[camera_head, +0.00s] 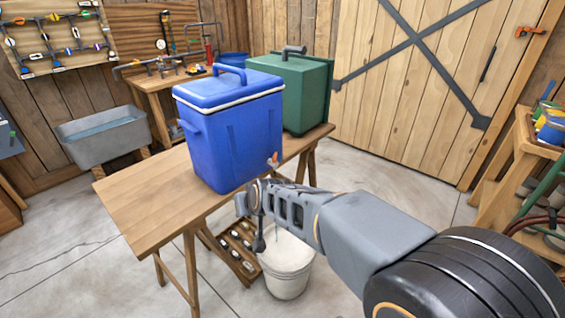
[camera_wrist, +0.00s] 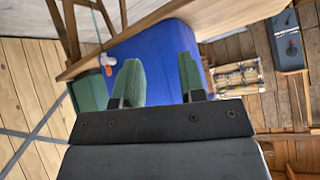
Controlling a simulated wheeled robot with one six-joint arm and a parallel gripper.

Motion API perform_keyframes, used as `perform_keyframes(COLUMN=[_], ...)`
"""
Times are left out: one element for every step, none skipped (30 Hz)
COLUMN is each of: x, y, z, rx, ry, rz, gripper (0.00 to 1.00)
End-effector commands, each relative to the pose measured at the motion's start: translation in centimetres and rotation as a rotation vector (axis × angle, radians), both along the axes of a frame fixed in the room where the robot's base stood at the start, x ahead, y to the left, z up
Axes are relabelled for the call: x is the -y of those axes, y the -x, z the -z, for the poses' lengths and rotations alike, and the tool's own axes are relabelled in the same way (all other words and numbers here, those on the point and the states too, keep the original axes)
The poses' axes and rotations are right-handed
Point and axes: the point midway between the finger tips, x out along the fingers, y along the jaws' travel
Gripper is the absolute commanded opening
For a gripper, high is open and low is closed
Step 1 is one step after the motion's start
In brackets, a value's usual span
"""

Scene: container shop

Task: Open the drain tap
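The blue cooler (camera_head: 225,135) stands upright on the wooden table, its lid shut. Its small drain tap (camera_head: 272,160), white with an orange-red handle, sits low on the side wall facing right. In the wrist view the drain tap (camera_wrist: 107,63) is left of both fingers, with the blue cooler (camera_wrist: 160,50) behind them. My gripper (camera_head: 246,205) is in front of the cooler, below and left of the tap in the head view. In the wrist view my gripper (camera_wrist: 160,80) has its green-padded fingers apart with nothing between them. It appears apart from the tap.
A green container (camera_head: 305,95) stands behind the cooler on the same table (camera_head: 150,195). A white bucket (camera_head: 287,280) is on the floor below the tap, partly behind my arm. A wooden crate (camera_head: 240,265) of items is beside it. A grey trough (camera_head: 103,138) stands left.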

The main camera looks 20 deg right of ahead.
Motion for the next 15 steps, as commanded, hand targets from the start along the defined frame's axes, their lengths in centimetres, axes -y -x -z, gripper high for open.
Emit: perform_keyframes(x=[-0.1, 0.0, 0.4, 0.8, 1.3, 2.1, 2.7, 3.3, 4.1, 4.7, 5.3, 6.0, 6.4, 6.9, 7.4], y=[-2.9, -4.5, -6.4, -7.8, -8.9, -10.3, -11.2, -12.0, -12.8, -13.3, -13.7, -14.0, -14.2, -14.4, -14.4], z=[1.3, 1.4, 1.6, 1.7, 1.9, 2.2, 2.4, 2.7, 3.0, 3.3, 3.6, 4.0, 4.2, 4.4, 4.7], rx=[0.090, 0.150, 0.226, 0.281, 0.330, 0.395, 0.438, 0.477, 0.525, 0.556, 0.584, 0.617, 0.639, 0.658, 0.679], ry=[-0.008, -0.007, -0.001, 0.010, 0.023, 0.044, 0.063, 0.084, 0.114, 0.140, 0.164, 0.199, 0.223, 0.248, 0.277], rz=[0.034, 0.061, 0.102, 0.137, 0.175, 0.227, 0.266, 0.307, 0.358, 0.397, 0.433, 0.478, 0.509, 0.538, 0.574], gripper=[0.37, 0.37, 0.37, 0.37, 0.37, 0.37, 0.37, 0.37, 0.37, 0.37, 0.37, 0.37, 0.37, 0.37, 0.37])
